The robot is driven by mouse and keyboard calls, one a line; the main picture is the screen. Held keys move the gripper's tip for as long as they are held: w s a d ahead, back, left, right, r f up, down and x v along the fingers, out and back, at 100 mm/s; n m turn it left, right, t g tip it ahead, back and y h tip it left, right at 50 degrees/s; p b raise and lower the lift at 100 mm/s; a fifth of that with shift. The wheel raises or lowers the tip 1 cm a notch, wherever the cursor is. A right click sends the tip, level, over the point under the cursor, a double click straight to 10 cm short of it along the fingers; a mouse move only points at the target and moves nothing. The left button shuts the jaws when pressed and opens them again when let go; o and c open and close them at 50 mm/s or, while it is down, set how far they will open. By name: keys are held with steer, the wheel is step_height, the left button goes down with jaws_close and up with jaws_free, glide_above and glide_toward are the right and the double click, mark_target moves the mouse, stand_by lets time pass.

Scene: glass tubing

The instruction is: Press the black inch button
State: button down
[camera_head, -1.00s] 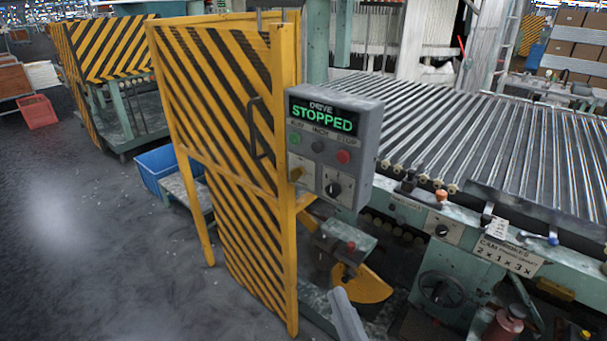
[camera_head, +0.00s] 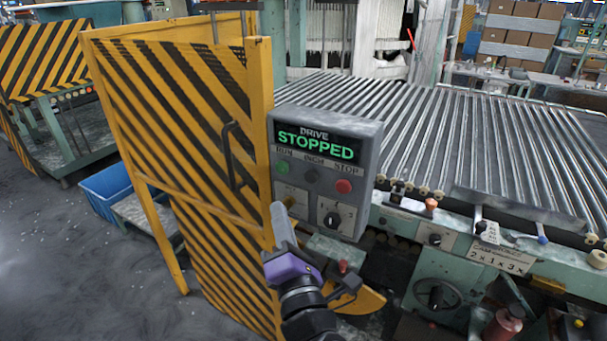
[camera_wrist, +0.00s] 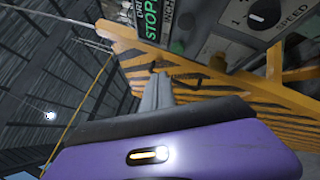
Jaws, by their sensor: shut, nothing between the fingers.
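The grey control box (camera_head: 368,135) stands beside the yellow and black striped guard. A dial (camera_head: 332,219) sits lower on the box. My gripper (camera_head: 279,207) is shut and empty, pointing up in front of the box's lower left, below the inch button in the picture. In the wrist view my shut fingers (camera_wrist: 157,92) show, with part of the box (camera_wrist: 232,47) at the top. The inch button is not clear there.
The striped guard (camera_head: 180,110) with a handle stands close to the left of my gripper. The roller bed (camera_head: 440,130) and a green machine with knobs (camera_head: 436,292) lie to the right. A blue crate (camera_head: 105,190) is on the left.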

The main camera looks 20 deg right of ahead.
mark_target(312, 176)
steer(key=shift+w+d, duration=0.1)
stand_by(0.4)
steer(key=w+d+p, duration=0.3)
steer(key=w+d, duration=0.2)
steer(key=d, duration=0.2)
stand_by(0.3)
stand_by(2.0)
steer(key=shift+w+d+p, duration=0.25)
steer(key=shift+d+p, duration=0.05)
